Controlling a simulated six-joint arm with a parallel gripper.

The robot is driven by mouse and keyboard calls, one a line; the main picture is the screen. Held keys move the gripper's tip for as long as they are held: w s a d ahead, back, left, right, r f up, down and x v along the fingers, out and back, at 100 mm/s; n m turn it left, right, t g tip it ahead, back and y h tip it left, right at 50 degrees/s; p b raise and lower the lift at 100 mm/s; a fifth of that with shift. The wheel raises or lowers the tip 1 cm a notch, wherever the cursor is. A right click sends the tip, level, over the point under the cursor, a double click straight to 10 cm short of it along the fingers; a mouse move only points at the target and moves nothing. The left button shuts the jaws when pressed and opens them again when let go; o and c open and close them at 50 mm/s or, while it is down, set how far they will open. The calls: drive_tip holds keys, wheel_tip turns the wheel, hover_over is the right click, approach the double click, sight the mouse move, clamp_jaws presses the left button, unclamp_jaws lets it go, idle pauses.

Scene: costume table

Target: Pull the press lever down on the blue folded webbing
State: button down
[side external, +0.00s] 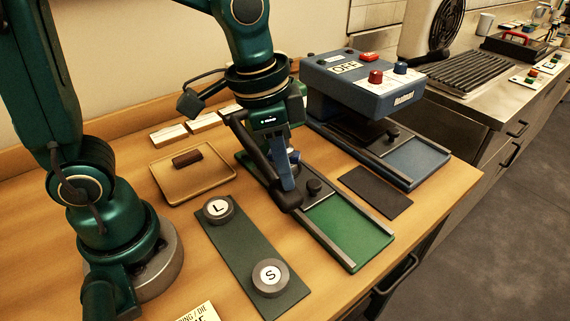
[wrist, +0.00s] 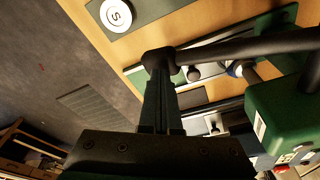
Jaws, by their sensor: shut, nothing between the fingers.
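A green press stands at mid-table, its green sliding bed (side external: 350,230) visible and its body mostly behind my arm. Its black press lever (side external: 262,165) slopes down toward the front and ends in a thick knob; it also crosses the wrist view (wrist: 250,47). My gripper (side external: 284,183) is shut, pointing down, with its fingertips at the lever's knob end. In the wrist view its fingers (wrist: 160,95) reach up to the knob and appear to touch it; nothing is between them.
A blue press (side external: 350,85) with an OFF sign stands behind on the right. A dark mat (side external: 375,191) lies between the presses. A tan tray (side external: 215,186) holds a brown block. A green strip (side external: 238,250) carries round L and S pieces. The table's front edge is near.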

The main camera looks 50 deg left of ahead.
drive_tip(key=shift+a+f, duration=0.15)
drive_tip(key=shift+f, duration=0.45)
drive_tip(key=shift+a+f, duration=0.15)
drive_tip(key=shift+f, duration=0.25)
idle(0.7)
idle(0.4)
drive_tip(key=w+d+v, duration=0.1)
drive_tip(key=w+v, duration=0.1)
drive_tip(key=v, duration=1.2)
drive_tip(key=shift+w+d+r, duration=0.2)
drive_tip(key=shift+d+r, duration=0.05)
drive_tip(key=shift+r, duration=0.2)
